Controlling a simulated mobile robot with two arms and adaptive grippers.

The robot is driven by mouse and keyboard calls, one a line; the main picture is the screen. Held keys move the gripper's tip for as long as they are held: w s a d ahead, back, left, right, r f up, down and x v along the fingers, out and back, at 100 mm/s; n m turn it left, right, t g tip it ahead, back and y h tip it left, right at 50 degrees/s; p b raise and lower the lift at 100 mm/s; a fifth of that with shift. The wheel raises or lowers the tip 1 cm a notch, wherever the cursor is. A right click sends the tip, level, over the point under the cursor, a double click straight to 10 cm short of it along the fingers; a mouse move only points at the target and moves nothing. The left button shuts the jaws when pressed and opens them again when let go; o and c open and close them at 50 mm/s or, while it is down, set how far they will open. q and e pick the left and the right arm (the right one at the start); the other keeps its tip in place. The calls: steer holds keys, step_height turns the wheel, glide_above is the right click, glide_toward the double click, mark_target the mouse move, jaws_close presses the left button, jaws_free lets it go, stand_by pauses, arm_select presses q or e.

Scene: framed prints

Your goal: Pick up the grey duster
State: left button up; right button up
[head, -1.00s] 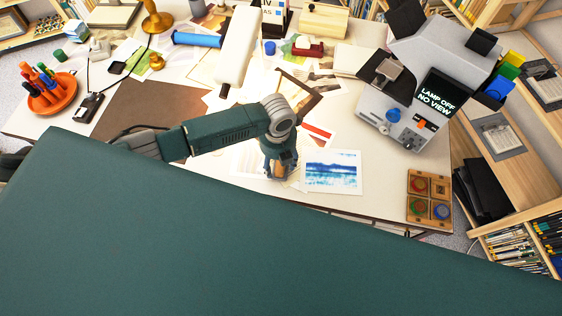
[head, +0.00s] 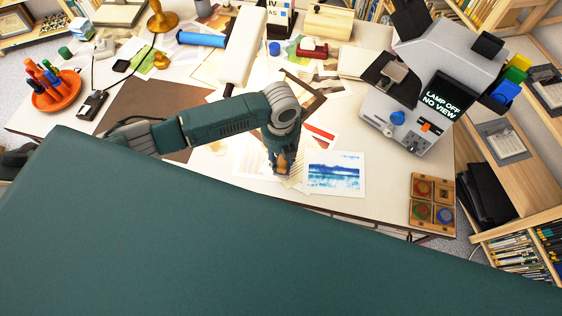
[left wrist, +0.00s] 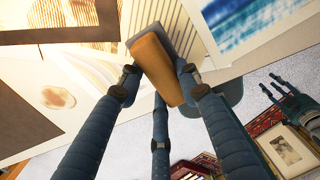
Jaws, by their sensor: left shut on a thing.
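The grey duster (left wrist: 157,70) shows in the left wrist view as a tan block with a grey layer along its far edge. My left gripper (left wrist: 160,80) is shut on it, with fingers on both sides and one below. In the head view, my left gripper (head: 284,172) points down at the table's near edge, beside a blue seascape print (head: 334,173). Its fingers hide most of the duster there. Whether the duster touches the table is hard to tell. My right gripper (left wrist: 277,88) shows at the right of the left wrist view, fingers spread and empty.
The table (head: 395,187) holds scattered prints. A grey lamp-like machine (head: 423,100) and a wooden tray with round coloured pieces (head: 432,203) stand at the right. A pen holder (head: 56,94) and a brown mat (head: 150,108) are at the left. A shelf of books stands at the right.

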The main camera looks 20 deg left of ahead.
mark_target(281, 157)
arm_select(q)
step_height(281, 157, up, 16)
steer(key=b, duration=0.2)
